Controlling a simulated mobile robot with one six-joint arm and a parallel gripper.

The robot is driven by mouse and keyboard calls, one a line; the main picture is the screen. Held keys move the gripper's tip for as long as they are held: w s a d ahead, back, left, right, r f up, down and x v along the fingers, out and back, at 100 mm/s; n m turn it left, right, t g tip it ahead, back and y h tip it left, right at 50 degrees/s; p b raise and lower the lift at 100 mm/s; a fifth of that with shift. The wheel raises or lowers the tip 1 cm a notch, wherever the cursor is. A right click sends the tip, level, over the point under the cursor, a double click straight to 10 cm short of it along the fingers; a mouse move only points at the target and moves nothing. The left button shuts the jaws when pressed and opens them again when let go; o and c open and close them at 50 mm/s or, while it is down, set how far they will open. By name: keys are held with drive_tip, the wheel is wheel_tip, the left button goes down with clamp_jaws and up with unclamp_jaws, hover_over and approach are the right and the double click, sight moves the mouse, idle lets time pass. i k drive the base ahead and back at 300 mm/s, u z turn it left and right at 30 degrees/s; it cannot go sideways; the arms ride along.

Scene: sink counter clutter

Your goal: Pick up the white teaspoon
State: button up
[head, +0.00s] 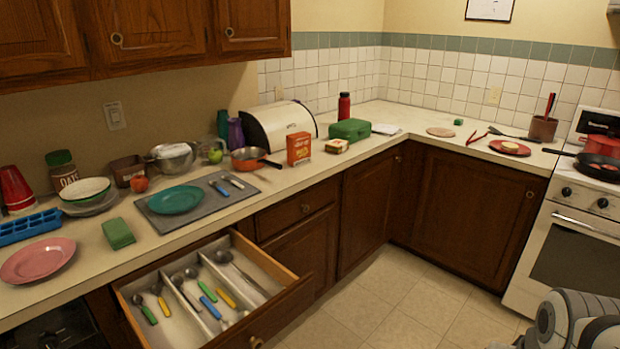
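A small white-handled utensil (233,181), which looks like a teaspoon, lies on the grey mat (252,194) to the right of a teal plate (175,199). A blue-handled utensil (218,188) lies just left of it. In the open drawer (268,323), a larger pale-handled utensil (248,277) lies in the right compartment, among several spoons and other cutlery with green, yellow and blue handles. Part of my arm shows at the bottom right corner, far from the mat; I cannot make out my gripper's fingers.
The drawer juts out below the mat. A green sponge (118,233) and a pink plate (38,260) lie left. The tiled floor (385,310) is clear.

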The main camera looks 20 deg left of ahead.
sight(223, 177)
drive_tip(key=i, duration=2.85)
drive_tip(key=u, duration=3.05)
drive_tip(key=i, duration=1)
drive_tip(key=z, duration=0.05)
